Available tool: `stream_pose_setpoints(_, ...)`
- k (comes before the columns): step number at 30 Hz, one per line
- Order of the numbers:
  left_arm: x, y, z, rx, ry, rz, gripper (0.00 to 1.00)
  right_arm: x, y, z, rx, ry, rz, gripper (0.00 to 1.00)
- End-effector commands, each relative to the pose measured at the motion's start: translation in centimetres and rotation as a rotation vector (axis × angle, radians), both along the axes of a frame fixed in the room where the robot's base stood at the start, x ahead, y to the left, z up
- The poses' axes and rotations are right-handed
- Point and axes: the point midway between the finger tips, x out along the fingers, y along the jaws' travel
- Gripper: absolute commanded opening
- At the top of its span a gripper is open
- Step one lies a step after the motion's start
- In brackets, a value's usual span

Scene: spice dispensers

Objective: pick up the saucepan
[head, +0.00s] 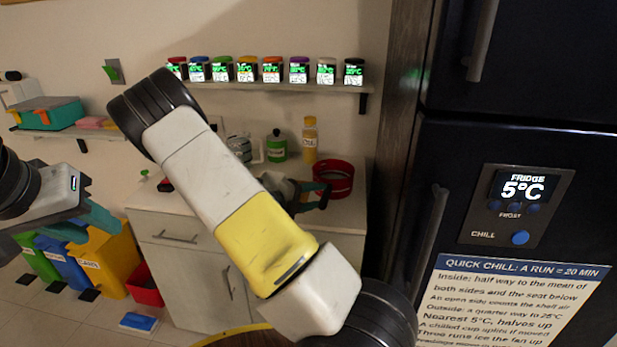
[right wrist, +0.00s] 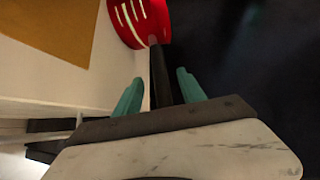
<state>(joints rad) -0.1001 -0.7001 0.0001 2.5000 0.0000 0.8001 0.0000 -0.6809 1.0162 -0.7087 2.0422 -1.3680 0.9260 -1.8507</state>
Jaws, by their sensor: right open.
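The red saucepan (head: 345,190) stands on the white counter at the back, left of the fridge. In the right wrist view the red saucepan (right wrist: 142,22) is at the top, and its black handle (right wrist: 160,72) runs down between the two teal fingers. My right gripper (right wrist: 160,90) is open, with one finger on each side of the handle and gaps showing. In the head view my right gripper (head: 314,194) is beside the pan's left side, partly behind my forearm. My left gripper (head: 98,222) is at the left, away from the pan; its finger gap is unclear.
A green jar (head: 276,146) and an oil bottle (head: 310,140) stand behind on the counter (head: 150,222). A shelf (head: 290,88) of several spice jars is above. The dark fridge (head: 520,90) closes off the right side. Coloured bins (head: 105,262) stand at the left.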

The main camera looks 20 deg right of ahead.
Motion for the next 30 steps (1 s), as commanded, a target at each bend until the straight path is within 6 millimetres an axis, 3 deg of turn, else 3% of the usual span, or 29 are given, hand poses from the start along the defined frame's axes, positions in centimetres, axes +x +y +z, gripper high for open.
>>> stream_pose_setpoints(9,0.0,0.0,0.0,0.0,0.0,0.0,0.36,1.3,-4.0,-1.1,0.0,0.0,-0.002,0.48)
stream_pose_setpoints(16,0.0,0.0,0.0,0.0,0.0,0.0,0.36,1.4,-4.2,-1.1,0.001,-0.001,0.0,0.48)
stream_pose_setpoints(24,0.0,0.0,0.0,0.0,0.0,0.0,0.36,1.4,-4.2,-1.1,0.001,-0.001,0.0,0.0)
stream_pose_setpoints(30,0.0,0.0,0.0,0.0,0.0,0.0,0.36,1.4,-4.2,-1.1,0.001,-0.002,0.0,0.0)
